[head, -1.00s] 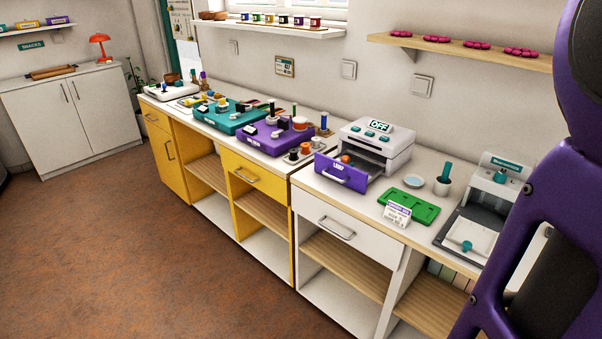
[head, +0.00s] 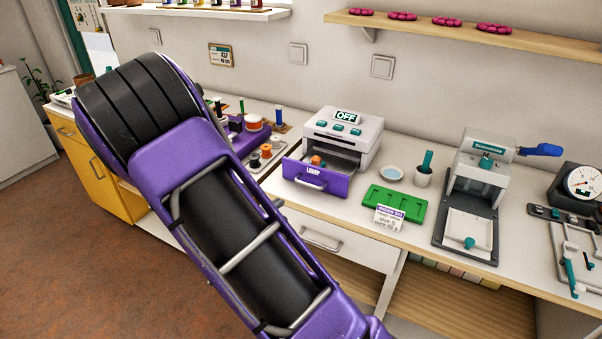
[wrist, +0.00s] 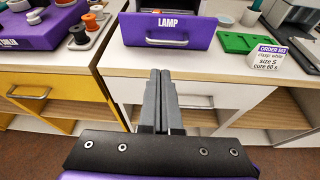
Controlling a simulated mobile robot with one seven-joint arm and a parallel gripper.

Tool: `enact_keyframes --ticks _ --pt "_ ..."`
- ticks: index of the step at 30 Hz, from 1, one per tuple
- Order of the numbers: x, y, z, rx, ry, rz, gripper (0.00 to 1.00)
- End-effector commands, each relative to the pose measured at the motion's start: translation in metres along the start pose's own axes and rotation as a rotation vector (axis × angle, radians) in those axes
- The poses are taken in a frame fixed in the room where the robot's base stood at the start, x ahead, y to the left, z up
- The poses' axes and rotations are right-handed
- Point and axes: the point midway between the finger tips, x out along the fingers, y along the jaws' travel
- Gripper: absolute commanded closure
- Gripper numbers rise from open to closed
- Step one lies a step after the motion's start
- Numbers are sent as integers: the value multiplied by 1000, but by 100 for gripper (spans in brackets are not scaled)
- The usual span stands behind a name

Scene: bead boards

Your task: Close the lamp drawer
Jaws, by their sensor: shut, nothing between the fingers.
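The lamp unit (head: 345,128) is a white box on the counter with a display reading OFF. Its purple lamp drawer (head: 318,184) is pulled out toward the front, and an orange item (head: 316,160) shows inside it. In the wrist view the drawer front (wrist: 168,33), labelled LAMP, has a bar handle (wrist: 180,42) and fills the top middle. My gripper (wrist: 160,74) is shut and empty, pointing at the drawer front from below and in front. A gap seems to remain between fingertips and drawer. In the head view my gripper's fingers are hidden.
A green tray (head: 395,203) with an order card (head: 389,217) lies right of the drawer. A small dish (head: 392,173), a cup (head: 423,176) and a press (head: 476,180) stand beyond. Spools (wrist: 80,32) stand left. A white cabinet drawer (wrist: 210,96) is below.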

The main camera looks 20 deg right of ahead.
Motion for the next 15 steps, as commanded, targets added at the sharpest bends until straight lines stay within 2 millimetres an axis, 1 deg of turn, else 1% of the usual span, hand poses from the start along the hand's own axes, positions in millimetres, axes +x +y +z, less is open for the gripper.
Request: enact_keyframes --ticks 1,3,5,8,15 --pt "-2 -8 -10 -32 16 -8 100" --pt "0 -13 -17 -55 26 -13 100" --pt "5 -14 -18 -60 28 -14 100" --pt "20 -14 -19 -56 27 -15 100" --pt "72 -15 -20 -55 25 -16 100"
